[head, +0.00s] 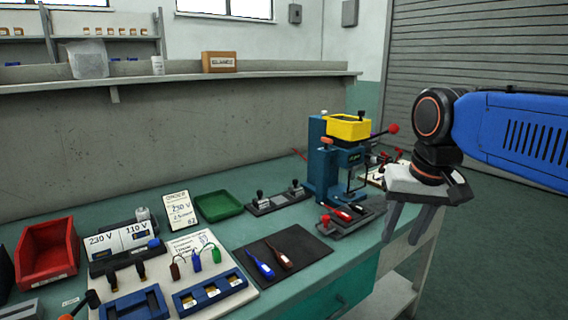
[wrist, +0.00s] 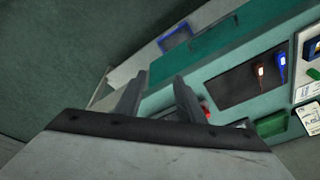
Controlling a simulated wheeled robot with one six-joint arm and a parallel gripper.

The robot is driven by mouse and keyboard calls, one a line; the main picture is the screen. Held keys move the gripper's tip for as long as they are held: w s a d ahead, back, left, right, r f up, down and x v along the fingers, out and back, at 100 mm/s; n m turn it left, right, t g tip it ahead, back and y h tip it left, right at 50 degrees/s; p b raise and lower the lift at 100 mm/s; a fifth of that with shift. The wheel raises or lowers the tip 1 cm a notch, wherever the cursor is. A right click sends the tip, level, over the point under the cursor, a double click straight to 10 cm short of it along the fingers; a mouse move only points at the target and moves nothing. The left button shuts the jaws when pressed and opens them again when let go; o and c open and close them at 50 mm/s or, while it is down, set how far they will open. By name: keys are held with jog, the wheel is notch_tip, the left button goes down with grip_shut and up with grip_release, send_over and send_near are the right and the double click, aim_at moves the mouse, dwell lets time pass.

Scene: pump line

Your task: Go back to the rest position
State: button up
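My gripper (head: 408,226) hangs from my blue arm at the right of the head view, off the right end of the green workbench (head: 130,210). Its two fingers point down and stand apart with nothing between them. In the wrist view the fingers (wrist: 160,92) also show apart and empty, with the bench to their right.
A blue press (head: 326,165) with a yellow top (head: 348,127) stands at the bench's right end, left of my gripper. A dark mat (head: 283,252) holds a blue and a dark red tool. A red bin (head: 46,252) and green tray (head: 218,206) are further left.

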jog(key=s+d+f+t, duration=0.1)
jog(key=s+d+f, duration=0.1)
jog(key=s+f, duration=0.3)
jog(key=s+d+f+n+t, duration=0.1)
jog(key=s+d+f, duration=0.2)
jog(key=s+f, duration=0.3)
notch_tip(320, 180, down, 4)
jog(key=shift+s+f, duration=0.1)
jog(key=shift+s, duration=0.05)
dwell(1.3)
